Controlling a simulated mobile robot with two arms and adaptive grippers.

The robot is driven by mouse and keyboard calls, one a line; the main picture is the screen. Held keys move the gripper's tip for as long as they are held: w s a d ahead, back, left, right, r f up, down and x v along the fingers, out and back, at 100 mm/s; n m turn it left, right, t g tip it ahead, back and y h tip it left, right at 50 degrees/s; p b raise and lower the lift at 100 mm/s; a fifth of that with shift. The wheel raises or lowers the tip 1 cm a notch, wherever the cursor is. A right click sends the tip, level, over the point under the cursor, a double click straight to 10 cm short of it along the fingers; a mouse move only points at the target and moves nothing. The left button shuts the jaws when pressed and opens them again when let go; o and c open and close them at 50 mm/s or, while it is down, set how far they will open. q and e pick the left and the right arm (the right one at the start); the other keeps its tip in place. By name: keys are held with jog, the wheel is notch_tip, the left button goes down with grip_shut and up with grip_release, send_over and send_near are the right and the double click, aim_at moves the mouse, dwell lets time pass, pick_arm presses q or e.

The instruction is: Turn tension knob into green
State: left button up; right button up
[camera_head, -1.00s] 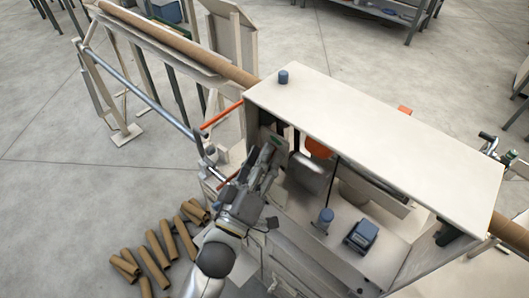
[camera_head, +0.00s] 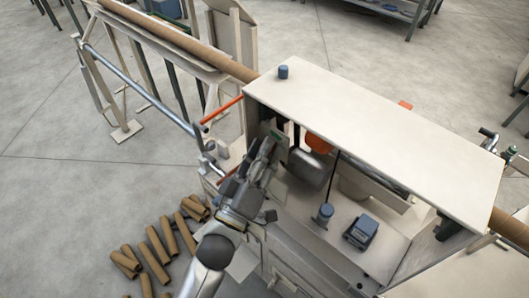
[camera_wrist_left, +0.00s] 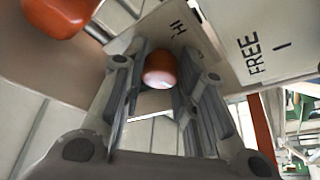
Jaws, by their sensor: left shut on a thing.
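An orange-red knob (camera_wrist_left: 160,68) shows between the two finger pads of my left gripper (camera_wrist_left: 165,80) in the left wrist view. The gripper is shut on it; I take it as the tension knob. Printed labels, "HI" and "FREE" (camera_wrist_left: 252,50), show on the pale panel beside it. In the head view my left gripper (camera_head: 270,148) reaches under the left end of the machine's white top (camera_head: 375,120) and hides the knob. I cannot make out a green zone by the knob. My right gripper is not in view.
A larger orange part (camera_head: 318,144) sits inside the machine, right of my gripper. A blue knob (camera_head: 325,213) and a blue box (camera_head: 361,231) stand on the lower deck. Cardboard tubes (camera_head: 155,245) lie on the floor at left.

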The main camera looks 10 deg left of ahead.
pick_arm(q)
jog(key=m+h, duration=0.2)
jog(key=m, duration=0.2)
jog(key=m+h+b, duration=0.1)
jog(key=m+h, duration=0.1)
jog(key=m, duration=0.2)
jog(key=shift+w+a+f+g, duration=0.1)
jog(key=shift+g, duration=0.3)
jog(key=shift+m, duration=0.3)
jog(key=o, duration=0.7)
jog(key=shift+o, duration=0.2)
jog(key=v, duration=1.2)
jog(key=shift+a, duration=0.1)
